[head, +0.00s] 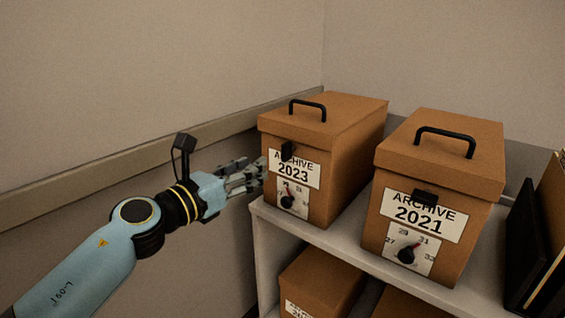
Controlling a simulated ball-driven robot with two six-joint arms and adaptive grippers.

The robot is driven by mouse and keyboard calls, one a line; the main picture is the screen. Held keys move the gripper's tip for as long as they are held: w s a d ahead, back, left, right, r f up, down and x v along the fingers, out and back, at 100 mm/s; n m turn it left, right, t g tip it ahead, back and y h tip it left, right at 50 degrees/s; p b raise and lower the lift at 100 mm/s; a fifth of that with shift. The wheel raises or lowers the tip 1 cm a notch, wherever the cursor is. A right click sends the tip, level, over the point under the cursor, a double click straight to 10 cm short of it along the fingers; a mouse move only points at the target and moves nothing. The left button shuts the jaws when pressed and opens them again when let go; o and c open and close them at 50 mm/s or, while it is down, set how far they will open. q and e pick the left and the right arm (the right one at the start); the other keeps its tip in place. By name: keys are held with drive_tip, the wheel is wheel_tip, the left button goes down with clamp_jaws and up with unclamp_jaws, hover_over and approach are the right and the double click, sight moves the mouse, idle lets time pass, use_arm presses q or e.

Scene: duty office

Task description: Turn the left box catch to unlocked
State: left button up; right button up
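The left box (340,150) is a brown archive box labelled 2023, with a black handle on its lid. Its black catch (288,150) sits on the front at the lid's lower edge and stands roughly upright. A dial (291,201) is below the label. My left gripper (257,174) is just left of the box's front, at about label height, with its fingers spread apart and nothing between them. It appears apart from the catch; whether a fingertip touches the box edge is unclear. My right gripper is out of view.
The right box (455,150), labelled 2021, stands beside it; its catch (425,197) lies crosswise. Both are on a pale shelf (340,241), with more boxes (322,281) below. Dark binders (525,245) stand at the right. A wall rail (120,152) runs behind my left arm.

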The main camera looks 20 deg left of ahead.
sight(282, 146)
use_arm(q)
drive_tip(key=shift+m, duration=0.4)
drive_tip(key=x, duration=0.7)
drive_tip(key=b+x, duration=0.1)
drive_tip(key=x, duration=0.3)
drive_tip(key=shift+r, duration=0.35)
clamp_jaws()
